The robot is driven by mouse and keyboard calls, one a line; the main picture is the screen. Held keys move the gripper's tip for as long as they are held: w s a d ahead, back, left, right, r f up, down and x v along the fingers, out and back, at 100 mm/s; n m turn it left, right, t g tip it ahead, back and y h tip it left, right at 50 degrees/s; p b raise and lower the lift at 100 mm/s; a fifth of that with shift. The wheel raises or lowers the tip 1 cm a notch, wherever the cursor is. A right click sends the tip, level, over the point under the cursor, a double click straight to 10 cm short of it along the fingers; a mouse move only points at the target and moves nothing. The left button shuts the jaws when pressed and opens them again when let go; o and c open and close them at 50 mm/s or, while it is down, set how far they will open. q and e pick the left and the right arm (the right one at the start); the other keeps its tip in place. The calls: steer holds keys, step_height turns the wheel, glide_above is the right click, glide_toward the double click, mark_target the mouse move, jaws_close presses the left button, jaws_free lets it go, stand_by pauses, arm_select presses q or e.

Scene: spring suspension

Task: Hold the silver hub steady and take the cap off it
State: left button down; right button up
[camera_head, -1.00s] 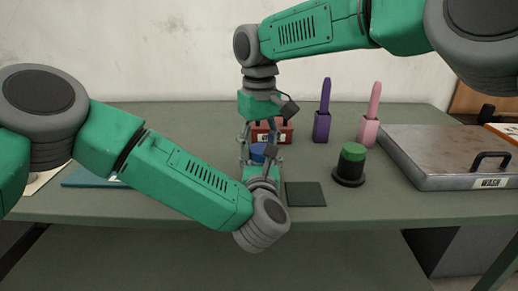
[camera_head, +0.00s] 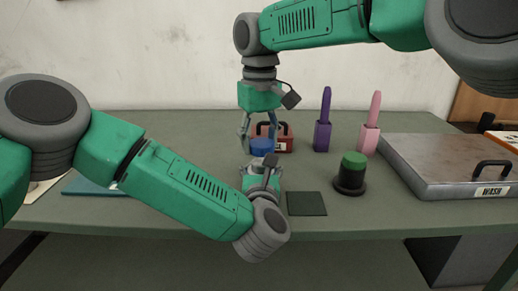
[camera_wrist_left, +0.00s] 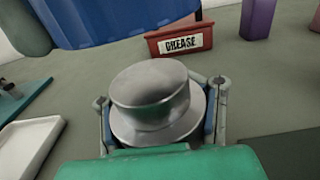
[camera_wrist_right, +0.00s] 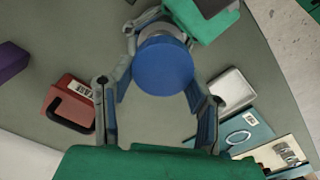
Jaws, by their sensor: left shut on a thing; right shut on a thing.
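The silver hub (camera_wrist_left: 152,98) stands upright between the fingers of my left gripper (camera_wrist_left: 162,103), which is shut on it. In the head view my left gripper (camera_head: 262,168) hides most of the hub. The blue cap (camera_wrist_right: 164,68) is between the fingers of my right gripper (camera_wrist_right: 161,60), which is shut on it. In the left wrist view the cap (camera_wrist_left: 115,20) is above the hub, with a visible gap between them. The cap also shows in the head view (camera_head: 262,146), just above my left gripper.
A red grease box (camera_head: 284,144) is close behind the hub. Purple (camera_head: 322,135) and pink (camera_head: 368,138) holders, a green-topped black item (camera_head: 351,178) and a WASH tray (camera_head: 440,171) are to the right. A dark square pad (camera_head: 306,204) lies beside my left gripper.

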arm_select(q)
steer(key=shift+s+f, duration=0.1)
arm_select(e)
step_height(320, 180, up, 2)
steer(key=shift+r, duration=0.1)
arm_select(q)
steer(key=c, duration=0.7)
jaws_free()
